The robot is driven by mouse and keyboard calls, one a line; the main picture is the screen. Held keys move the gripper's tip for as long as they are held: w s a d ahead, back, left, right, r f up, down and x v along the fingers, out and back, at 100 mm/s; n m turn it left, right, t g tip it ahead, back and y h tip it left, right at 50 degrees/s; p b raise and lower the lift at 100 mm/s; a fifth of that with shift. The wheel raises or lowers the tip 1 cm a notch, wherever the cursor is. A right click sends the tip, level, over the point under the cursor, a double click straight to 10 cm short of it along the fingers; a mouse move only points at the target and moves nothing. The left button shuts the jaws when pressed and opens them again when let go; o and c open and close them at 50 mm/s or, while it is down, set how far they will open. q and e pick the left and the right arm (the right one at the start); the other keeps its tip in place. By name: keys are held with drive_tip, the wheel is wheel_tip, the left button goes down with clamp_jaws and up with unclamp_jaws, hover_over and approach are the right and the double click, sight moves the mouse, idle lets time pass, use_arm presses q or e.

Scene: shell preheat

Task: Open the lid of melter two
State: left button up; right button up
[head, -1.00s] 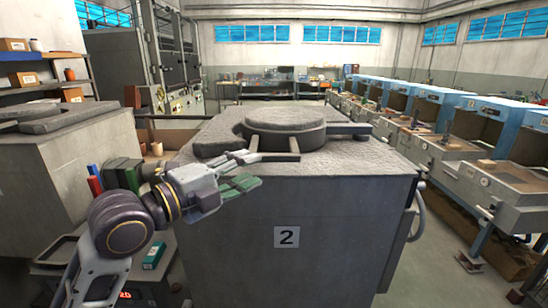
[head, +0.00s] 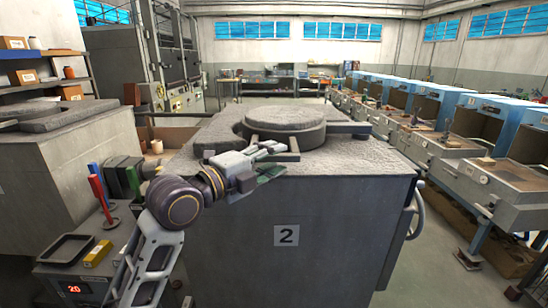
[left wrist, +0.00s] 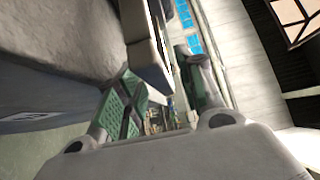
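Melter two (head: 300,225) is a grey block with a "2" label on its front. Its round grey lid (head: 285,122) lies flat and closed on the top, with flat bars sticking out at its front and right. My left gripper (head: 276,160) is at the top front edge, beside the front bar of the lid. In the left wrist view its green-padded fingers (left wrist: 160,92) are apart, and a grey bar (left wrist: 148,45) shows between or just beyond them; I cannot tell whether they touch it. My right gripper is not in view.
Another grey melter (head: 70,165) stands at the left. In front of it is a small cart with a black tray (head: 67,249), a yellow block (head: 97,253) and a red display. A handwheel (head: 417,212) is on melter two's right side. Blue-hooded benches (head: 440,110) line the right.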

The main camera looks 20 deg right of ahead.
use_arm(q)
drive_tip(key=shift+w+d, duration=0.2)
drive_tip(key=shift+d, duration=0.25)
clamp_jaws()
